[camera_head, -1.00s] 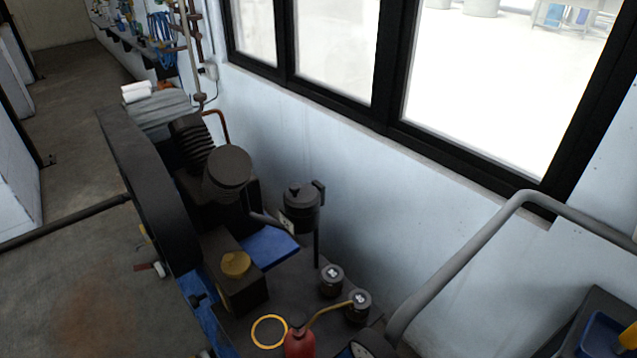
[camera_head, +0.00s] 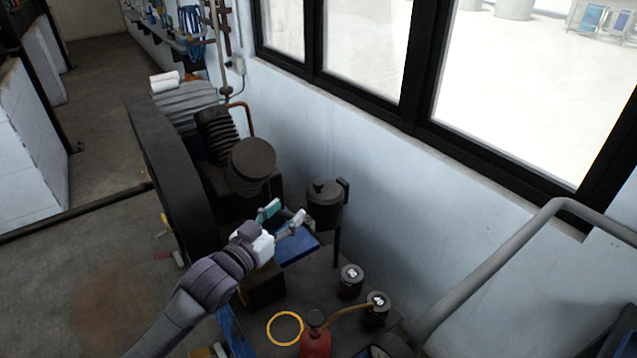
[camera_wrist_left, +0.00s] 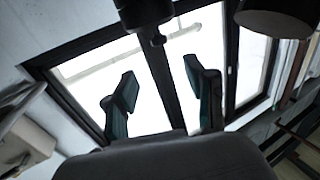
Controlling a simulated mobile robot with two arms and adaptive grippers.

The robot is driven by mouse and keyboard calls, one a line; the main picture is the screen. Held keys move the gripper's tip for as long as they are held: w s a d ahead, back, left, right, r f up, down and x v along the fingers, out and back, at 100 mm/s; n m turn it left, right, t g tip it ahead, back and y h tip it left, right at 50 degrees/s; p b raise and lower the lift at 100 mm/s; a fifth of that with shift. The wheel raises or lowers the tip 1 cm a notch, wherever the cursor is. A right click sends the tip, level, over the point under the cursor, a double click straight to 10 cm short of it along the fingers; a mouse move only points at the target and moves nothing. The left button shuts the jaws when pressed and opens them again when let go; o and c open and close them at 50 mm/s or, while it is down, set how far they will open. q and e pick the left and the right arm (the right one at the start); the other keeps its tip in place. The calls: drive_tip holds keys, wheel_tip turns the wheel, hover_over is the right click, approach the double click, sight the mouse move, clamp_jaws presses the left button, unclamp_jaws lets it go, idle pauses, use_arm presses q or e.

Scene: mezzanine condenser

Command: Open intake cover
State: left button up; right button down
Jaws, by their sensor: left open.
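I cannot tell for certain which part is the intake cover. A round dark cap (camera_head: 253,158) faces up on the compressor, and a dark lidded canister (camera_head: 325,203) with a side handle stands to its right, by the wall. The lid looks closed. My left gripper (camera_head: 283,214) is open and empty, just below the cap and left of the canister in the head view. In the left wrist view its two fingers (camera_wrist_left: 165,95) stand apart with nothing between them. A dark body with a small knob (camera_wrist_left: 146,12) shows beyond them at the top. My right gripper is not in view.
A large black flywheel guard (camera_head: 172,180) stands left of the compressor. A red oil can (camera_head: 316,343), a yellow ring (camera_head: 285,328) and two small dark jars (camera_head: 350,281) sit in front. A grey rail (camera_head: 490,262) runs at right. The window wall is behind.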

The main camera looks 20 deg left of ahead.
sight(315, 185)
use_arm(q)
drive_tip(key=p+x, duration=0.1)
drive_tip(key=x, duration=1.2)
drive_tip(key=shift+w+f, duration=0.15)
drive_tip(key=shift+w, duration=0.1)
drive_tip(key=shift+c, duration=0.3)
clamp_jaws()
